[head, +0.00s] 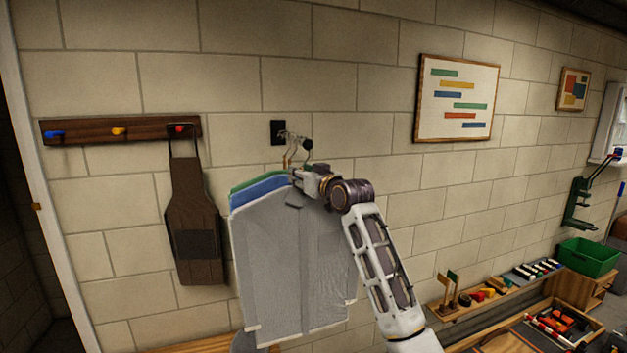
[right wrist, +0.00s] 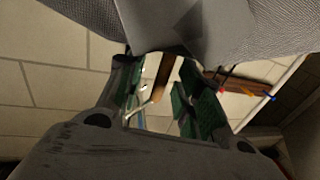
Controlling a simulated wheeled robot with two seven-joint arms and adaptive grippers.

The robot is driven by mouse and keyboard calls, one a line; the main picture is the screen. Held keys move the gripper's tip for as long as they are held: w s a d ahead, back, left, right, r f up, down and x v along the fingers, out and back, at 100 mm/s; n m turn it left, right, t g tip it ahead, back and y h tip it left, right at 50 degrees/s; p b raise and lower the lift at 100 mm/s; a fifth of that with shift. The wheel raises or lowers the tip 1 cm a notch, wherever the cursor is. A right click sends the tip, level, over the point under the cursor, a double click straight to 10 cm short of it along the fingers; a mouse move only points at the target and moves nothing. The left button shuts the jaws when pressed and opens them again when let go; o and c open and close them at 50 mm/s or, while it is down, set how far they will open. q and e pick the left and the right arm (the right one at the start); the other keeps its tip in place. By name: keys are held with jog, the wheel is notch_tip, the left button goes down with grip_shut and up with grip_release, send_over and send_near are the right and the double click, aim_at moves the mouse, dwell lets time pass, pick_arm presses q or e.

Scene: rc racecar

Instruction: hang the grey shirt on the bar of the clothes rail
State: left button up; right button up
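The grey shirt (head: 290,262) hangs upright in the head view, in front of a blue shirt (head: 262,186) and a green shirt (head: 243,186). The clothes rail is a short bar on a black wall plate (head: 278,132), with a dark round end (head: 307,144). Hanger hooks (head: 290,156) show at the bar; I cannot tell whether the grey shirt's hook rests on it. My right gripper (head: 302,181) is at the grey shirt's collar. In the right wrist view its fingers (right wrist: 160,94) stand apart, with a brown hanger part (right wrist: 163,76) between them. My left gripper is out of view.
A brown apron (head: 193,215) hangs left on a peg board (head: 100,130), which has coloured pegs. A framed picture (head: 457,99) is on the wall to the right. Low at right are tool trays (head: 500,292) and a green bin (head: 588,258). The wall between rail and picture is clear.

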jog(key=v, duration=1.2)
dwell(0.5)
